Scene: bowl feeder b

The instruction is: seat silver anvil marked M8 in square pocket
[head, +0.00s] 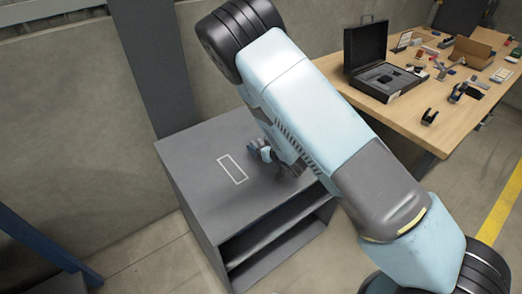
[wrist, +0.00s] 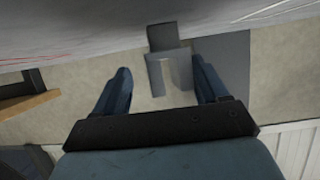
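My gripper (head: 264,153) is low over the top of a grey cabinet (head: 205,150), beside a white outlined rectangle (head: 232,169). In the wrist view my gripper (wrist: 160,70) has its two dark blue fingers spread apart. A grey block with a paler, upside-down U-shaped part (wrist: 154,75) shows between and beyond the fingers, with a gap at the left finger. It may be the silver anvil, but no M8 mark can be read. My arm hides part of the cabinet top in the head view. I cannot make out a square pocket.
A wooden table (head: 451,118) stands at the right, with an open black case (head: 372,84), a cardboard box (head: 472,52) and several small parts. The cabinet has open shelves in front. A wall and dark post (head: 152,65) stand behind it. The left of its top is clear.

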